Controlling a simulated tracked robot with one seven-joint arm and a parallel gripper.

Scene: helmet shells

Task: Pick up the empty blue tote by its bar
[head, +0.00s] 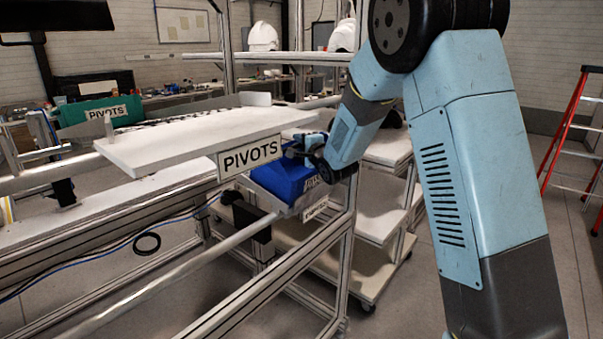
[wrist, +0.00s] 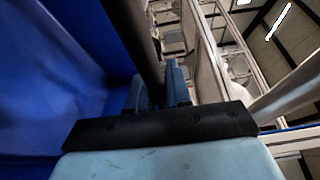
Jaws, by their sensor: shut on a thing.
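The blue tote (head: 280,182) is in the middle of the head view, partly hidden by the white board labelled PIVOTS and by my wrist. It has a small label on its right side. In the wrist view its blue wall (wrist: 60,85) fills the left side, and its dark bar (wrist: 128,35) runs down between my fingers. My gripper (wrist: 158,88) is shut on the bar. In the head view my gripper (head: 302,148) is at the tote's upper edge, small and partly hidden. I cannot tell whether the tote touches its support.
The white board (head: 190,138) with a PIVOTS sign (head: 250,156) stands close left of the tote. Metal rails (head: 270,292) run in front. A green PIVOTS bin (head: 98,112) is at the back left. White shelves (head: 375,222) are behind right; a red ladder (head: 565,130) stands far right.

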